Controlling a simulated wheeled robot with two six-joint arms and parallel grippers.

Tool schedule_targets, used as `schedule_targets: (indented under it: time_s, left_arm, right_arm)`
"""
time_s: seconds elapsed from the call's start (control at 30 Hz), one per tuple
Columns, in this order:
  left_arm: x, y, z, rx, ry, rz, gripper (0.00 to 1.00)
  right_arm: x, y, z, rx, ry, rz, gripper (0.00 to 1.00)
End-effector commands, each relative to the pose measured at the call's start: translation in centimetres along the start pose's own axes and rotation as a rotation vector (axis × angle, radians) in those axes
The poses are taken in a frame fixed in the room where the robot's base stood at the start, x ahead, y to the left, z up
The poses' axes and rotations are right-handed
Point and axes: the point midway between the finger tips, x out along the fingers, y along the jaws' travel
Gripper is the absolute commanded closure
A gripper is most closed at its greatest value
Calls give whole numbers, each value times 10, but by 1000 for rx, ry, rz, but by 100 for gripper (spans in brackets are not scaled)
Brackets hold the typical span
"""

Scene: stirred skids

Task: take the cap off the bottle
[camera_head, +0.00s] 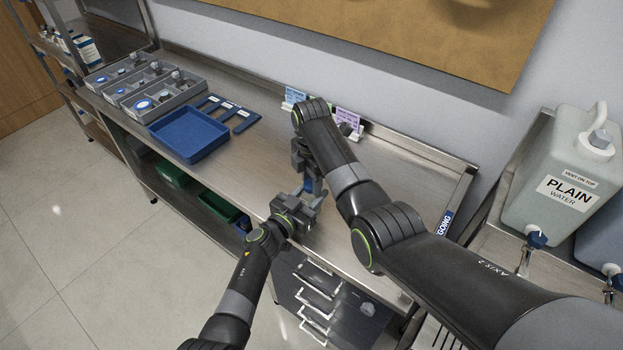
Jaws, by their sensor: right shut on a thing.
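A small blue-grey bottle (309,186) shows in part between my two grippers, over the front part of the steel bench. My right gripper (311,172) points down from above and is shut at the bottle's top. Its fingers hide the cap, so I cannot tell whether the cap is still seated. My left gripper (305,198) reaches in from the front at the bottle's lower part. Its jaws overlap the bottle, and I cannot see whether they are closed on it.
A blue tray (189,151) lies on the steel bench (262,139), near grey compartment boxes (172,98) and dark blue labelled strips (238,120). Small cards (347,117) stand at the back. The bench's right part is clear.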

Motion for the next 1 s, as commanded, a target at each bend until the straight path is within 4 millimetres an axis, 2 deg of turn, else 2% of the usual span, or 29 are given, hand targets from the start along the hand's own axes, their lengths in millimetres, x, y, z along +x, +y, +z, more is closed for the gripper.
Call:
schedule_targets:
  time_s: [0.37, 1.0]
  left_arm:
    - [0, 0, 0, 0, -1, 0, 100]
    - [0, 0, 0, 0, -1, 0, 100]
  right_arm:
    - [-2, 1, 1, 2, -1, 2, 92]
    - [-22, 0, 0, 2, 0, 1, 92]
